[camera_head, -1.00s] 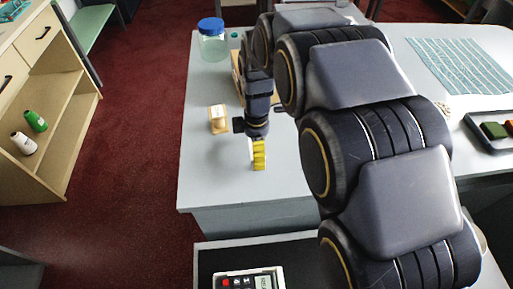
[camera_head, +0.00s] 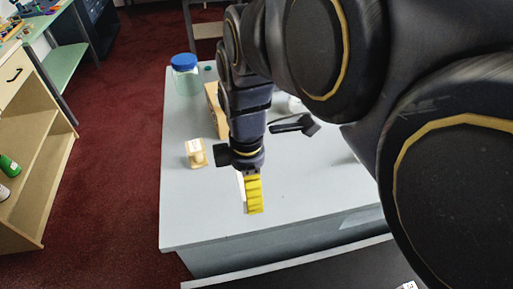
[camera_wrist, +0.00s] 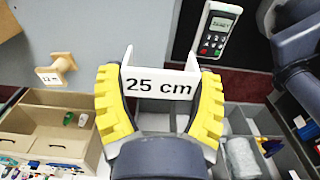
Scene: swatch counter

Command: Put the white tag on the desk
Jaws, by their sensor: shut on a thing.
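The white tag (camera_wrist: 159,84), printed "25 cm" with upright ends, sits between the yellow fingers of my gripper (camera_wrist: 160,88) in the wrist view. The fingers are shut on it. In the head view my gripper (camera_head: 252,194) points down over the front part of the pale grey desk (camera_head: 190,218). Only a thin white edge of the tag (camera_head: 241,186) shows there beside the yellow fingers. I cannot tell the exact height of the tag above the desk.
A wooden spool (camera_head: 195,153) stands on the desk left of my gripper. A blue-lidded jar (camera_head: 185,75), a wooden box (camera_head: 213,110) and a black tool (camera_head: 295,124) are farther back. The front left of the desk is clear. A keypad device (camera_wrist: 214,32) shows in the wrist view.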

